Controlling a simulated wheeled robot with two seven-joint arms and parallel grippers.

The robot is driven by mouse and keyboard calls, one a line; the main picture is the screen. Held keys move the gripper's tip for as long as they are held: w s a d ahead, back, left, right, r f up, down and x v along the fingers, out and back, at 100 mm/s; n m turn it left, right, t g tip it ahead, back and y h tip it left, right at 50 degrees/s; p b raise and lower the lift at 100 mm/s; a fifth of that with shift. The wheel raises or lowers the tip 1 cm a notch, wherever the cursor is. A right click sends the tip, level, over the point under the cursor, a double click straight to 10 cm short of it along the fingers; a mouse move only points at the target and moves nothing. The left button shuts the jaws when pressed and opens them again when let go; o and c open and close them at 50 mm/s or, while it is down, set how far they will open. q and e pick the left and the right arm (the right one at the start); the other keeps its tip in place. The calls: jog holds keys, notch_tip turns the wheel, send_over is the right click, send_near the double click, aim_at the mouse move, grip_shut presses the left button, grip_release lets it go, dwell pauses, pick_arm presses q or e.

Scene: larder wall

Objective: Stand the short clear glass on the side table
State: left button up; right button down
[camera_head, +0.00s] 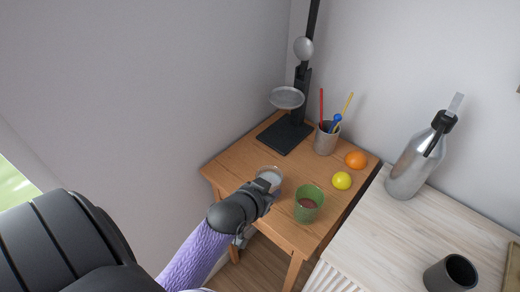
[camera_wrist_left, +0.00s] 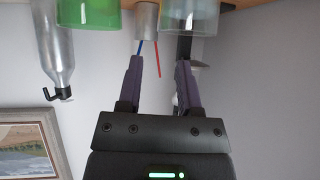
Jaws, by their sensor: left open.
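The short clear glass (camera_head: 269,174) stands upright on the wooden side table (camera_head: 240,150), near its front left part. My left gripper (camera_head: 266,190) is open and empty, right beside the glass on its near side, and partly hides it in the head view. The left wrist view is upside down; there the open fingers (camera_wrist_left: 159,65) point towards the table, and the clear glass (camera_wrist_left: 191,18) appears beyond one fingertip rather than centred between both. I cannot tell whether a finger touches it. My right gripper is not in view.
A green cup (camera_head: 309,203) stands close right of my gripper. A steel bottle (camera_head: 410,168) and dark mug (camera_head: 452,274) occupy the pale counter.

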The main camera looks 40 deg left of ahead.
pick_arm(q)
jog(key=v, duration=0.5)
jog(key=s+d+f+g, duration=0.2)
jog(key=s+f, duration=0.2)
jog(key=f, duration=0.4)
jog(key=s+d+f+m+g+h, duration=0.15)
jog(key=s+f, duration=0.25)
jog(key=f, duration=0.4)
jog(key=s+d+f+g+y, duration=0.1)
jog(key=s+f+g, duration=0.2)
jog(key=s+f, duration=0.35)
jog(key=s+f+g, duration=0.2)
jog(key=s+f, duration=0.1)
jog(key=s, duration=0.3)
jog(key=s+f+m+g, duration=0.1)
jog(key=s+f+g, duration=0.1)
jog(key=s+f, duration=0.2)
jog(key=s, duration=0.2)
jog(key=shift+s+f+p, duration=0.25)
jog(key=shift+s+p, duration=0.1)
jog(key=shift+p, duration=0.05)
jog(key=shift+d+m+h, duration=0.1)
jog(key=shift+m+h, duration=0.15)
